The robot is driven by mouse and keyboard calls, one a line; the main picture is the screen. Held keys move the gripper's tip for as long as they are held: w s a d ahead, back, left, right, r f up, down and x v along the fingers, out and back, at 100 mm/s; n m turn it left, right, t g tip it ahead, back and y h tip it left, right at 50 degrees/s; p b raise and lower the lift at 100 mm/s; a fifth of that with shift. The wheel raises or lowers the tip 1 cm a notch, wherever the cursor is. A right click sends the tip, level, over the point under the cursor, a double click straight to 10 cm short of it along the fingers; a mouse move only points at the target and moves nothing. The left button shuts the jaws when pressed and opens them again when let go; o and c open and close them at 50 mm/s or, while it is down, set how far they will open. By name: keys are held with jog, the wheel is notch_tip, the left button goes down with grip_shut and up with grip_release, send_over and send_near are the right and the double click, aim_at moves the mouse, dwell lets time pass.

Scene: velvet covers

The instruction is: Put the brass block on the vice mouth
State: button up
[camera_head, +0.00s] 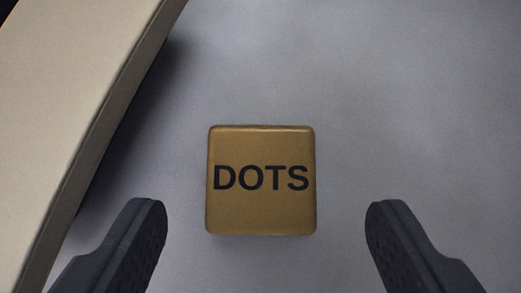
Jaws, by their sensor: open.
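The brass block (262,212) is a gold-brown cube with rounded edges and the black word DOTS on its upper face. It rests on the grey surface near the middle of the view. My gripper (265,215) is open, with one dark finger to the left of the block and one to the right. Clear gaps separate both fingers from the block, and nothing is held. No vice mouth can be made out in this view.
A beige raised slab (75,100) with a thick edge runs diagonally along the left side, close to the left finger in the picture. The grey surface (400,90) is clear behind the block and to its right.

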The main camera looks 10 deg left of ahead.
aim_at(261, 181)
jog(key=shift+b+x, duration=0.35)
jog(key=shift+x, duration=1.9)
jog(key=shift+w+a+r, duration=0.15)
jog(key=shift+r, duration=0.05)
grip_shut()
